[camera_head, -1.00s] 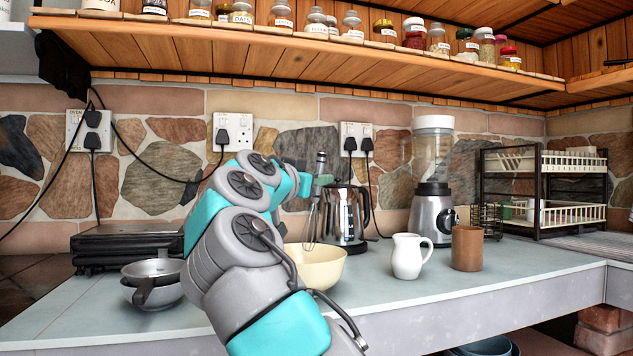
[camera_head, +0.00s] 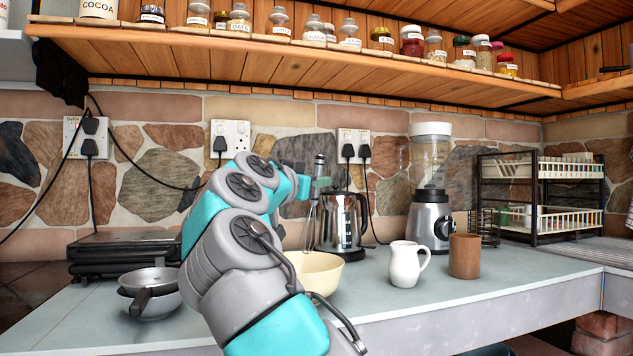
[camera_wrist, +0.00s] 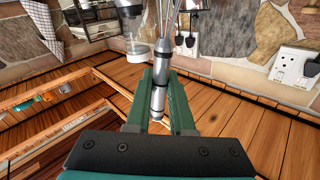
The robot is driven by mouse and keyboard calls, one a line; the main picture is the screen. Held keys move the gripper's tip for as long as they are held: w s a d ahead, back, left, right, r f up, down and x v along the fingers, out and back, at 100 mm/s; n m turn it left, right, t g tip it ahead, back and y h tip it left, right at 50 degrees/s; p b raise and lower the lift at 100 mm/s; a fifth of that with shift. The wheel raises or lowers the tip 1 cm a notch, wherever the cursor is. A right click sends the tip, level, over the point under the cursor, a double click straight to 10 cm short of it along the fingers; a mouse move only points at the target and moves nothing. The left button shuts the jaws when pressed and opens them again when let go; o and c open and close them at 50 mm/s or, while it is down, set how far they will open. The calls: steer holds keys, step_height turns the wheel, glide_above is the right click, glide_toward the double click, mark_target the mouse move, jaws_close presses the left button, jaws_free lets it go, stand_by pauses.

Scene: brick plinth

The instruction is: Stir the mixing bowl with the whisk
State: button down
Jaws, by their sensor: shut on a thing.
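My gripper (camera_head: 318,184) is shut on the whisk's steel handle, which also shows between the green fingers in the wrist view (camera_wrist: 160,92). The whisk (camera_head: 309,222) hangs wires down, slightly tilted, at the cream mixing bowl (camera_head: 325,272) on the counter. The whisk's lower end is at the bowl's far rim in the picture; I cannot tell whether it is inside the bowl. My arm hides the bowl's left part, and the bowl's inside is hardly visible.
A steel kettle (camera_head: 343,225) stands just behind the bowl. A white jug (camera_head: 405,265), a brown cup (camera_head: 465,257) and a blender (camera_head: 430,215) stand to the right. Nested pans (camera_head: 150,295) are at left. A wooden shelf (camera_head: 300,62) with jars runs overhead.

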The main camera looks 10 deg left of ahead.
mark_target(317, 158)
steer(key=shift+r+p, duration=1.35)
steer(key=shift+r, duration=0.05)
steer(key=shift+s+a+r, duration=0.1)
steer(key=shift+s+r, duration=0.05)
steer(key=shift+r, duration=0.9)
steer(key=shift+r, duration=0.15)
